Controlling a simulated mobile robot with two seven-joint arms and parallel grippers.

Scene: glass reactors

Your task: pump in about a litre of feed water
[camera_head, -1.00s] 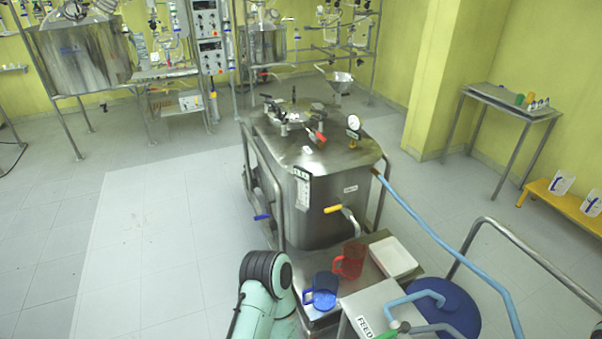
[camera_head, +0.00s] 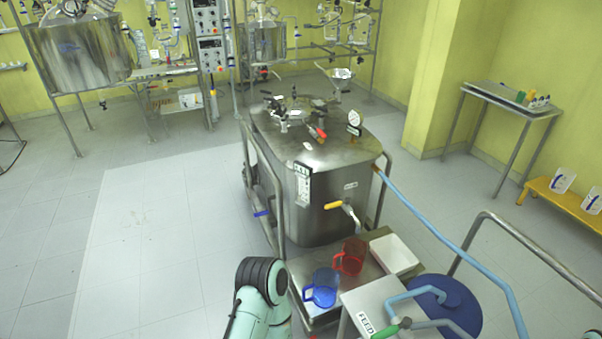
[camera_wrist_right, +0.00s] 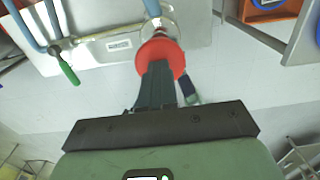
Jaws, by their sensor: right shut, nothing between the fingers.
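The steel reactor tank (camera_head: 325,190) stands mid-view, with a dial gauge (camera_head: 354,120) on top and a yellow-handled valve (camera_head: 334,205) low on its front. The pump box (camera_head: 385,305), labelled FEED, is at the lower right. Its green handle (camera_head: 390,329) also shows in the right wrist view (camera_wrist_right: 68,68). A blue hose (camera_head: 455,245) runs from the tank's side. In the right wrist view my right gripper (camera_wrist_right: 158,72) is shut and empty, its fingertips at a round red part (camera_wrist_right: 162,52) beside the box; contact is unclear. My left gripper is out of view.
A blue mug (camera_head: 321,289) and a red mug (camera_head: 349,258) stand on the steel shelf before the tank, next to a white tray (camera_head: 397,253). A blue drum (camera_head: 455,312) and curved rail (camera_head: 530,245) are at the right. The left floor is clear.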

